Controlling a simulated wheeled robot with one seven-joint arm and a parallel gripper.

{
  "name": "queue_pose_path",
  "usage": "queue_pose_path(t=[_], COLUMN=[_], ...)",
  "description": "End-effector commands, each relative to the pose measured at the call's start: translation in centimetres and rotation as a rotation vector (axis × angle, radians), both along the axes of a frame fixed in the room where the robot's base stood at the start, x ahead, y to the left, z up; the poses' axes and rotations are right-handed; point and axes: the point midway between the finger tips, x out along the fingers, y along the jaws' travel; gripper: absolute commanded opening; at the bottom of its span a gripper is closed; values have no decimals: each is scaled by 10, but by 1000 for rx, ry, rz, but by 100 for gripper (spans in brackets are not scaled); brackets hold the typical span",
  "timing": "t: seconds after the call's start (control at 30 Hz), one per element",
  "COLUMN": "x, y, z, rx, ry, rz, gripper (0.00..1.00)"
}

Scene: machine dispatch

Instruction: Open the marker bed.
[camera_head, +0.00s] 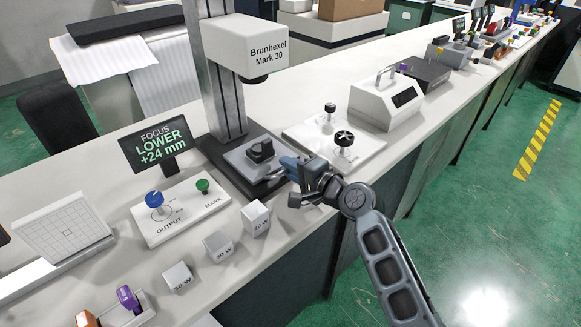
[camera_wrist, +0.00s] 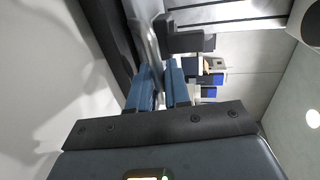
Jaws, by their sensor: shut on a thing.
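The marker (camera_head: 260,45), labelled Brunhexel Mark 30, stands on the bench with its head raised on a column. Its bed (camera_head: 240,162) is a grey plate low on the dark base, with a small black block (camera_head: 260,150) on it. My gripper (camera_head: 292,170) is at the bed's front edge. In the wrist view its two blue fingers (camera_wrist: 160,72) are close together around a grey bar (camera_wrist: 147,42), apparently the bed's handle. The exact contact is partly hidden by the fingers.
A sign (camera_head: 154,145) reads FOCUS LOWER +24 mm. An output panel (camera_head: 180,212) with blue and green knobs stands left of the marker. Several white cubes (camera_head: 218,246) lie in front. A white plate with a black knob (camera_head: 344,140) is right. The floor aisle is clear.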

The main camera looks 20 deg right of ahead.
Motion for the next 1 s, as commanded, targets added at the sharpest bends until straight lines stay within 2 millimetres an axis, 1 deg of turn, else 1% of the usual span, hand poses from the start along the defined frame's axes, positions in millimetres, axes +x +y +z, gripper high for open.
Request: queue_pose_path(t=[0.17,0.27,0.37,0.6,0.73,0.83,0.9,1.0], x=[-1,-8,-26,-83,-112,-127,-134,-138], y=[0,-3,-8,-27,-37,-42,-44,-45], z=[-1,-1,-2,-3,-4,-3,-2,-2], rx=[0,1,0,1,2,0,1,0], ry=[1,3,5,7,6,5,3,4], rz=[0,0,0,-3,-3,-1,-1,-1], gripper=[0,0,0,0,0,0,0,0])
